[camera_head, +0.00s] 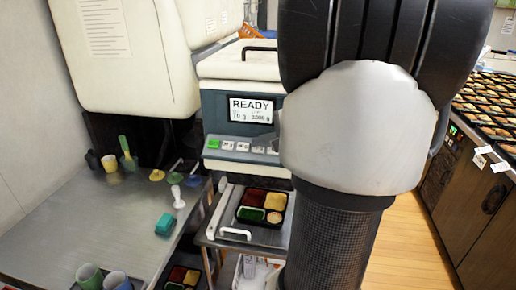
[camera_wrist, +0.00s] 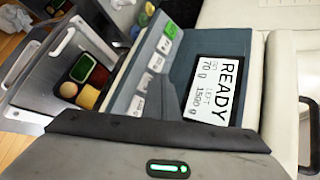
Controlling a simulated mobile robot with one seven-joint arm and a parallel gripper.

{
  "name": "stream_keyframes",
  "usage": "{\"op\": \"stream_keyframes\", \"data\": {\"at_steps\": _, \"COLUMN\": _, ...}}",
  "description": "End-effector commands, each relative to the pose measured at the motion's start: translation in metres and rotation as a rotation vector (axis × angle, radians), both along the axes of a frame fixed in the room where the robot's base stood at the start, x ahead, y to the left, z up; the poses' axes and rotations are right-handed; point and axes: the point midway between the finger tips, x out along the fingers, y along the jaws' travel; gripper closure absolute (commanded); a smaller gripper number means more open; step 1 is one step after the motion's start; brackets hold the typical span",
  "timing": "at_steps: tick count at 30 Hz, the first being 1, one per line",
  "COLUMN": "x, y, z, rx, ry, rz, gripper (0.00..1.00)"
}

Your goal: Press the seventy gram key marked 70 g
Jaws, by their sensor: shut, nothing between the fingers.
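The dispenser's sloped key row (camera_head: 242,149) shows in the head view, with a lit green key (camera_head: 213,144) at its left end and several pale keys to the right. My arm covers the row's right end. In the wrist view the row runs diagonally, with the green key (camera_wrist: 170,30) at the top; key labels are too small to read, so I cannot tell which is the 70 g key. The display (camera_wrist: 212,92) reads READY, 70 g and LEFT 1500 g. My gripper (camera_wrist: 160,128) is shut and empty at the bottom of the wrist view, close to the panel.
A bento tray (camera_head: 239,213) with filled compartments sits on a metal shelf below the panel. A steel counter (camera_head: 80,225) with cups and utensils is at left. A dark cabinet (camera_head: 470,190) with many trays on top is at right.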

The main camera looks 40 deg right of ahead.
Motion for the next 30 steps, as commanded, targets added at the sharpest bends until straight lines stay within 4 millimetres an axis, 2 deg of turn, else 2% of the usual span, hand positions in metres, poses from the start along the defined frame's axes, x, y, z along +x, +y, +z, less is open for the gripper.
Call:
{"op": "stream_keyframes", "data": {"at_steps": 15, "x": -0.014, "y": 0.017, "z": 0.041, "rx": -0.001, "ry": -0.001, "rz": 0.000, "gripper": 1.00}}
{"op": "stream_keyframes", "data": {"at_steps": 30, "x": -0.016, "y": 0.019, "z": 0.043, "rx": 0.000, "ry": 0.000, "rz": 0.000, "gripper": 1.00}}
